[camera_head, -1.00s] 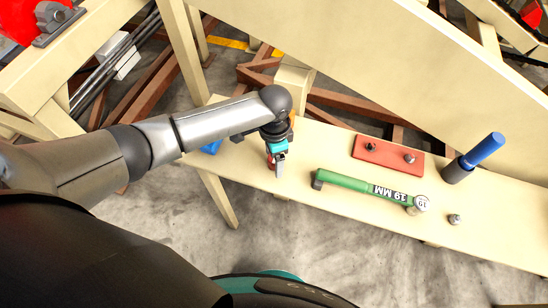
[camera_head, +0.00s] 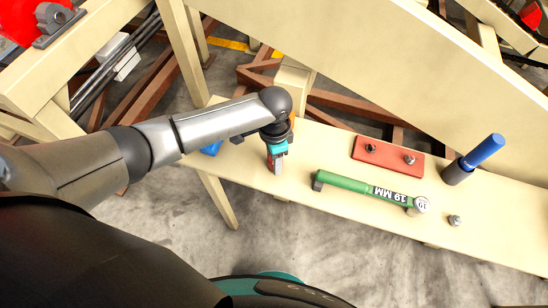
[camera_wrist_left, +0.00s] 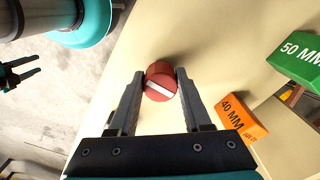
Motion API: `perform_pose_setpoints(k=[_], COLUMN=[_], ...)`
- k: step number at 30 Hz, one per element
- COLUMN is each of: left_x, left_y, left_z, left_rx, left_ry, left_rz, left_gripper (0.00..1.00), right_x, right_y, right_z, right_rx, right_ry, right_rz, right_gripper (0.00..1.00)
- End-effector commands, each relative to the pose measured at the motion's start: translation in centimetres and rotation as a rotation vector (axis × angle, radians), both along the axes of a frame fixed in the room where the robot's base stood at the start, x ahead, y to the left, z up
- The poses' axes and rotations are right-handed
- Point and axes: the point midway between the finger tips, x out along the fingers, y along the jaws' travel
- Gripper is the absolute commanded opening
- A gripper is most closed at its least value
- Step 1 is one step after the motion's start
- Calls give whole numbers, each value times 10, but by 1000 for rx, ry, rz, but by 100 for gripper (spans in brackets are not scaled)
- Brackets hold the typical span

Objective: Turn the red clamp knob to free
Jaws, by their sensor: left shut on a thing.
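The red clamp knob (camera_wrist_left: 161,78) is round with a white stripe across its face. In the left wrist view it sits between the two fingers of my left gripper (camera_wrist_left: 160,88), which touch it on both sides. The stripe slants down to the right in that view. In the head view my left gripper (camera_head: 276,168) points down at the bench's front edge, and only a bit of red shows beside its fingers. My right gripper (camera_wrist_left: 36,65) shows at the far left of the left wrist view, fingers apart and empty, away from the bench.
On the bench (camera_head: 300,200) lie a green 19 MM wrench (camera_head: 345,184), a red plate (camera_head: 390,157) with two bolts, a loose nut (camera_head: 455,219) and a blue-handled tool (camera_head: 484,150). Orange 40 MM (camera_wrist_left: 238,118) and green 50 MM (camera_wrist_left: 300,58) blocks are near the knob.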

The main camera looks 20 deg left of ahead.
Motion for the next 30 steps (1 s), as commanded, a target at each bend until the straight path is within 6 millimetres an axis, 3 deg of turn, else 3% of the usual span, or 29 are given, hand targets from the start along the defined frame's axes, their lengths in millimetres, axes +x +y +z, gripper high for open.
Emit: perform_pose_setpoints(k=[8, 14, 30], left_x=[-1, -2, -3], left_y=[0, -1, -4], left_z=[1, 3, 3], left_rx=[0, -1, -2], left_ry=[2, 4, 7], left_rz=[39, 148, 645], left_gripper=[0, 0, 0], right_x=[0, 0, 0], right_y=[0, 0, 0], right_z=[8, 26, 82], right_rx=[0, 0, 0], right_ry=[0, 1, 1], right_rz=[0, 0, 0], right_gripper=[50, 50, 50])
